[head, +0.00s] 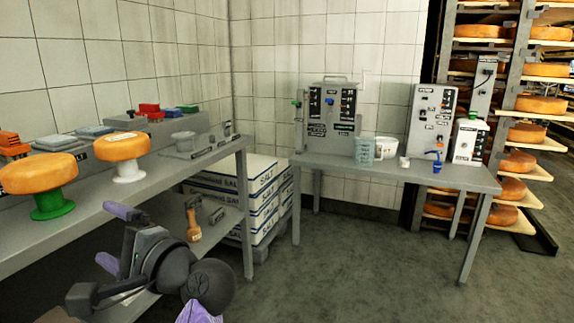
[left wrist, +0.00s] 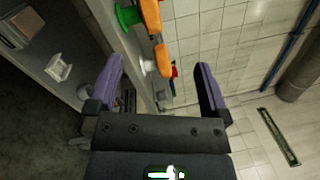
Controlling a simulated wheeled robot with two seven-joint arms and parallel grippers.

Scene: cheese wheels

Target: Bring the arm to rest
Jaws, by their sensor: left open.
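My left gripper (head: 115,237) shows in the head view at the lower left, in front of the long grey bench. Its two purple fingers are spread apart with nothing between them. The left wrist view also shows the open left gripper (left wrist: 160,85), with the bench edge and wall beyond it. My left arm is bent, with its dark rounded joints near the bottom of the head view. The right gripper cannot be made out in either view.
A cheese wheel on a green stand (head: 40,174) and one on a white stand (head: 122,148) sit on the bench (head: 150,171). Salt boxes (head: 262,190) are stacked beyond it. A table (head: 400,173) holds machines and cups. Cheese racks (head: 535,145) stand at right. Floor at centre right is clear.

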